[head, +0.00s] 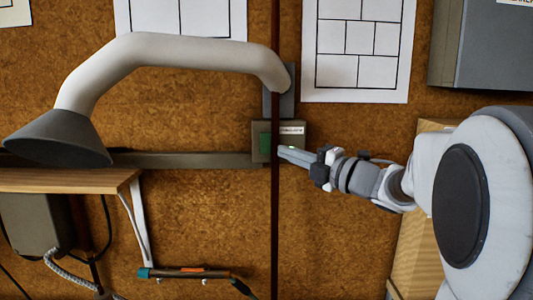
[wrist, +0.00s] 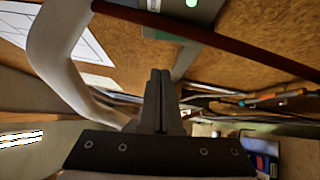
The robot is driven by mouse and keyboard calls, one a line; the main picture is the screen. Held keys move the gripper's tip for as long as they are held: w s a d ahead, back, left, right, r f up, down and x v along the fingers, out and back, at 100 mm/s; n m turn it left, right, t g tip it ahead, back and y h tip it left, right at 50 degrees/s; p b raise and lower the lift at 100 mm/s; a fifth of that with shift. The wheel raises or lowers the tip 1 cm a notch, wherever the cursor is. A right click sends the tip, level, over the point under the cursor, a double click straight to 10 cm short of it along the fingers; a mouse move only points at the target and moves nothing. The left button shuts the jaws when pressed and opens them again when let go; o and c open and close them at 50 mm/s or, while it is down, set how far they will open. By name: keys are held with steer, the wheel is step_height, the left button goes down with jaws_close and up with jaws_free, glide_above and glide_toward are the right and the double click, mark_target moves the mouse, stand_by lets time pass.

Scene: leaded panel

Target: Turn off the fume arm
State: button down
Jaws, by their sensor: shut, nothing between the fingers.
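The fume arm (head: 170,52) is a pale bent duct with a dark hood (head: 60,138) at the left and a grey wall bracket (head: 284,92) at its right end. Its pale duct (wrist: 52,50) curves down the left of the wrist view. Below the bracket is a small grey-green box (head: 291,141) with a white label and a green patch (head: 265,141). My gripper (head: 281,151) is shut and empty, its tips at the box's lower right; I cannot tell whether they touch. The shut fingers (wrist: 160,74) also show in the wrist view, near a lit green spot (wrist: 192,3).
A dark brown upright bar (head: 275,215) passes in front of the box, close to my fingertips. A wooden shelf (head: 75,180) is at the left, and a tool with an orange band (head: 190,272) hangs below. A grey cabinet (head: 490,48) is at upper right.

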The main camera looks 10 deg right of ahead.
mark_target(263, 138)
steer(key=shift+w+a+r+p, duration=0.15)
steer(key=shift+w+a+p, duration=0.15)
steer(key=shift+w, duration=0.9)
steer(key=shift+w+a+r+p, duration=0.1)
steer(key=shift+w+a+p, duration=0.2)
steer(key=shift+w, duration=0.9)
steer(key=shift+w+a+r+p, duration=0.2)
steer(key=shift+w+p, duration=0.1)
steer(key=shift+w, duration=0.9)
steer(key=shift+w+r+p, duration=0.15)
steer(key=shift+r+p, duration=0.1)
steer(key=shift+p, duration=0.3)
steer(key=shift+w+m+h, duration=0.15)
steer(key=shift+m+h, duration=0.15)
steer(key=shift+f, duration=0.15)
